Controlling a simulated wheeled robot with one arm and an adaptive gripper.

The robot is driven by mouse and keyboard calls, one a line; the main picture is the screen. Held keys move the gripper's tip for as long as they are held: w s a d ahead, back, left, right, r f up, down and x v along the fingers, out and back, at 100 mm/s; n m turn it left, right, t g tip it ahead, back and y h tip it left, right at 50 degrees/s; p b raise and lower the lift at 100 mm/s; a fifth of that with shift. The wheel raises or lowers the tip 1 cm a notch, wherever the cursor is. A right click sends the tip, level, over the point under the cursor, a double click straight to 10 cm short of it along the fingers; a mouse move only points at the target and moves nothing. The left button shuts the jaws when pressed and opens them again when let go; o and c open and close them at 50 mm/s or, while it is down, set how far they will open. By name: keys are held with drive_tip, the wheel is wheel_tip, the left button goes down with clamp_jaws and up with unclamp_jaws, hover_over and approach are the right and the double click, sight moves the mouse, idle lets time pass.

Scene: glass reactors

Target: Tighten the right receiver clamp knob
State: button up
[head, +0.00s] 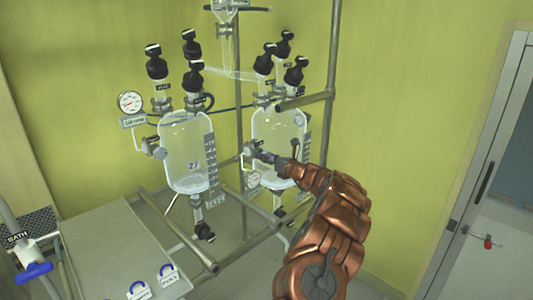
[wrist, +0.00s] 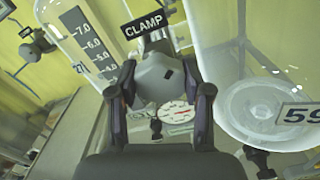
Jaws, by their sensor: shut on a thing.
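The right receiver (head: 285,128) is a clear glass vessel in the head view, with a small metal clamp at its left side. In the wrist view the grey rounded clamp knob (wrist: 153,78) sits just below a black CLAMP label (wrist: 147,27). My gripper (wrist: 160,84) is shut on this knob, one finger on each side. In the head view my gripper (head: 270,158) reaches the receiver's left side from the lower right, and my arm hides part of the receiver's lower right. The knob's far side is hidden.
The left receiver (head: 186,150), marked 27, stands close by. Metal rails (head: 178,232) and upright posts frame both vessels. Black-capped valves (head: 155,62) rise above them. A round gauge (wrist: 176,112) lies just beyond my fingers. A grey bench (head: 112,250) is at lower left.

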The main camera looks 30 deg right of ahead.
drive_tip(key=m+p, duration=0.2)
drive_tip(key=m, duration=0.2)
drive_tip(key=shift+d, duration=0.1)
drive_tip(key=shift+m+p, duration=1)
drive_tip(key=shift+m, duration=0.8)
drive_tip(key=o, duration=1.2)
drive_tip(key=shift+c, duration=0.2)
drive_tip(key=v, duration=1.2)
